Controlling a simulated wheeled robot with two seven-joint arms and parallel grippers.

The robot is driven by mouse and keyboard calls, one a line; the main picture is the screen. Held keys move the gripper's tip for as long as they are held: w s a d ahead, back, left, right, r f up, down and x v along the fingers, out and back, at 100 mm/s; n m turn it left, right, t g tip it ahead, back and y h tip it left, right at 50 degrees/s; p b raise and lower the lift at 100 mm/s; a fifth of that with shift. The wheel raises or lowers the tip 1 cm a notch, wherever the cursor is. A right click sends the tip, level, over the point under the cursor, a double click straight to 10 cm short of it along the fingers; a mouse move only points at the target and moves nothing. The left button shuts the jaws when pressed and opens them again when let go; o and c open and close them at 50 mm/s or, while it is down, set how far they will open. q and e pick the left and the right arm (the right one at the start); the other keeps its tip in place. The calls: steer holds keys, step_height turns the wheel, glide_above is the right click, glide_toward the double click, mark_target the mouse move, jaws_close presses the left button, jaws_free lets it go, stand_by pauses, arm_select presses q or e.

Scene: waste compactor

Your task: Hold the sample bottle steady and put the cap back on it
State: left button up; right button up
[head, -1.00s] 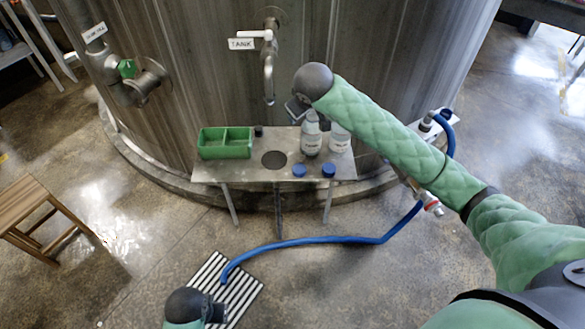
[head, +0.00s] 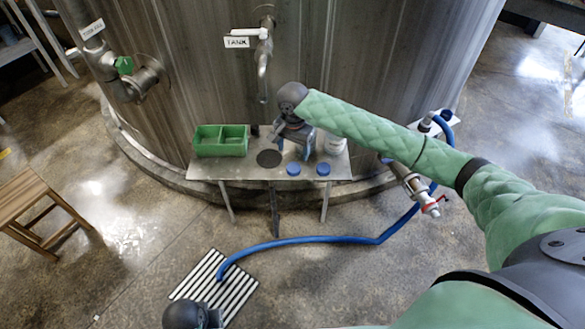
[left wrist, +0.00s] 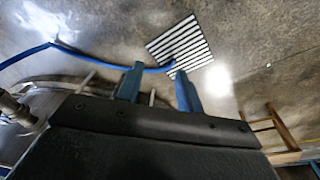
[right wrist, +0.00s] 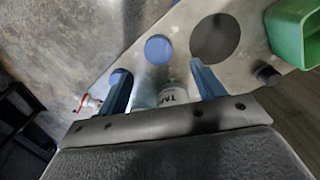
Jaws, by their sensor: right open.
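My right gripper (head: 292,146) is open over the small metal shelf, its fingers pointing down. One sample bottle is mostly hidden behind it in the head view; a second white-labelled bottle (head: 334,145) stands just to the right. In the right wrist view a labelled bottle (right wrist: 175,97) shows between the open fingers (right wrist: 161,80), partly hidden by the gripper; contact cannot be told. Two blue caps, left (head: 294,169) and right (head: 323,169), lie at the shelf's front. My left gripper (left wrist: 158,82) is open and empty, low above the floor.
A green two-part bin (head: 220,141) sits on the shelf (head: 215,172), left of a round dark hole (head: 269,158). The tank tap (head: 263,70) hangs above. A blue hose (head: 300,240) crosses the floor to a striped grate (head: 225,290). A wooden stool (head: 30,205) stands left.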

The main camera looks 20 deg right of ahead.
mark_target(294, 167)
steer(key=shift+m, duration=0.8)
steer(key=shift+f, duration=0.1)
steer(key=shift+f, duration=1.2)
arm_select(q)
step_height(294, 167, down, 2)
arm_select(e)
steer(key=shift+d+f+p, duration=0.1)
steer(key=shift+f+p, duration=0.1)
steer(key=shift+p, duration=0.2)
arm_select(q)
step_height(294, 167, down, 7)
steer(key=p, duration=0.1)
steer(key=shift+a, duration=0.15)
arm_select(e)
step_height(294, 167, down, 5)
steer(key=shift+r, duration=0.1)
steer(key=shift+s, duration=0.1)
